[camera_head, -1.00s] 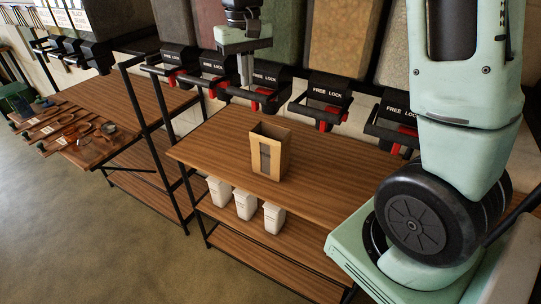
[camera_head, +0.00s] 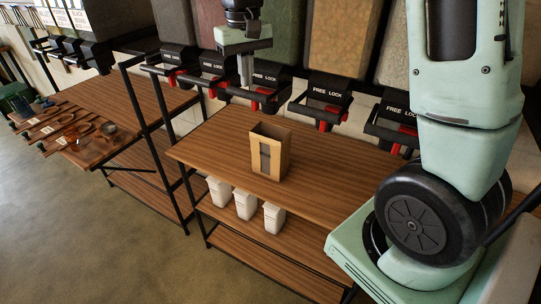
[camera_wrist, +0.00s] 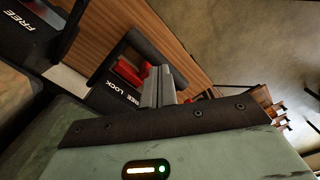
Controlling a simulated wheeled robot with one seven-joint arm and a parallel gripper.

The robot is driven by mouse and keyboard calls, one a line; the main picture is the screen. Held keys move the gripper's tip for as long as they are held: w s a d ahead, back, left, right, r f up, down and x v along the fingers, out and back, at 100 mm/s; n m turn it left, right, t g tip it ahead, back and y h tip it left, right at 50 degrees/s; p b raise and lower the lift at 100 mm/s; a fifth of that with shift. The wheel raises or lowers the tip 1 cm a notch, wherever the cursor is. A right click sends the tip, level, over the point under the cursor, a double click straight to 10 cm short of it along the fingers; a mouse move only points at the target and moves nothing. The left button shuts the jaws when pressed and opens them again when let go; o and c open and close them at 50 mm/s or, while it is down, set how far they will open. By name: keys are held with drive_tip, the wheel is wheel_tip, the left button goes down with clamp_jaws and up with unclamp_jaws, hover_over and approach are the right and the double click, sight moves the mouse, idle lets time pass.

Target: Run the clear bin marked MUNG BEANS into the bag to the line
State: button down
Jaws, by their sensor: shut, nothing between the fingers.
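A brown paper bag (camera_head: 282,158) with a front window stands upright and open on the wooden table (camera_head: 215,148), under the row of dispensers. A dispenser with a black FREE LOCK handle and red parts (camera_head: 268,77) sits above and behind it, below a bin with green contents (camera_head: 279,28). No MUNG BEANS marking is readable in these views. My gripper (camera_head: 243,82) is shut and empty, pointing down beside that dispenser's left side. In the wrist view, its fingers (camera_wrist: 159,86) are close to a FREE LOCK handle (camera_wrist: 125,95) and red part; contact cannot be told.
More FREE LOCK dispensers stand to the left (camera_head: 217,65) and right (camera_head: 329,92). White containers (camera_head: 245,204) stand on the shelf below. Scoops and tools lie on a left board (camera_head: 75,140). The table around the bag is clear.

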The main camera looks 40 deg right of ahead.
drive_tip(key=shift+f, duration=0.3)
drive_tip(key=shift+f, duration=0.15)
drive_tip(key=shift+f, duration=0.4)
idle(0.3)
drive_tip(key=shift+f+b, duration=0.3)
drive_tip(key=shift+b, duration=0.05)
